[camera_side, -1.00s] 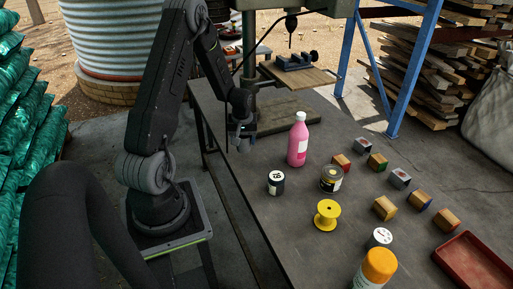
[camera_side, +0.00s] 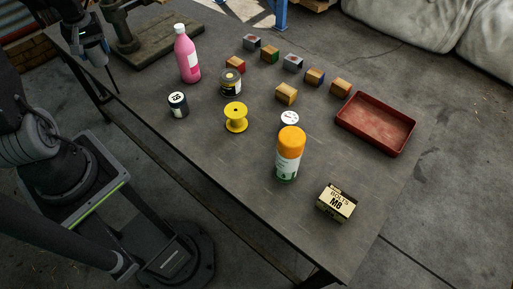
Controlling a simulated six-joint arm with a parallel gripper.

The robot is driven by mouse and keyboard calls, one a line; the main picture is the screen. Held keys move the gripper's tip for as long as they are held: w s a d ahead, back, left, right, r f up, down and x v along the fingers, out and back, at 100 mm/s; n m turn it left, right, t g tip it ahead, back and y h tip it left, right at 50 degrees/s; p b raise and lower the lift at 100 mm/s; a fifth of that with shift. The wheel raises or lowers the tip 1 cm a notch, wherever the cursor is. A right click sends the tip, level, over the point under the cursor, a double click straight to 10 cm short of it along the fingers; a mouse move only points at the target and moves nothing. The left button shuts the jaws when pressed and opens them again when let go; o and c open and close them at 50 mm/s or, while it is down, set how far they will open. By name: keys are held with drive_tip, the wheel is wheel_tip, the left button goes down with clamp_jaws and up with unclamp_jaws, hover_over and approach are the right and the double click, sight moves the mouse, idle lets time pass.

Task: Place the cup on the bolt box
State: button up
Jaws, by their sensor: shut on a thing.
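The bolt box (camera_side: 336,203), a small cream and black box marked "BOLTS M8", sits near the front right edge of the dark table. Its top is bare. My gripper (camera_side: 95,52) is at the upper left, by the table's left edge and far from the box. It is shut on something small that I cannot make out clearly. I cannot pick out a cup standing on the table.
An orange-capped spray can (camera_side: 289,155) stands left of the box, with a white-topped jar (camera_side: 289,121) behind. A yellow spool (camera_side: 236,117), dark jar (camera_side: 178,105), tin (camera_side: 231,84), pink bottle (camera_side: 187,58), several small blocks and a red tray (camera_side: 374,125) stand farther back.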

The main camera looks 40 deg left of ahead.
wheel_tip(320, 180, up, 2)
drive_tip(key=shift+r, duration=0.1)
drive_tip(key=w+d+m, duration=0.5)
drive_tip(key=w+d, duration=1.6)
drive_tip(key=w, duration=0.1)
drive_tip(key=w+d+m, duration=0.2)
drive_tip(key=w+d, duration=0.2)
drive_tip(key=d, duration=0.9)
drive_tip(key=m+h, duration=0.1)
drive_tip(key=m, duration=0.4)
hover_over(330, 190)
drive_tip(key=shift+t, duration=0.4)
drive_tip(key=f, duration=1.1)
drive_tip(key=shift+s, duration=0.3)
drive_tip(key=shift+f, duration=2.2)
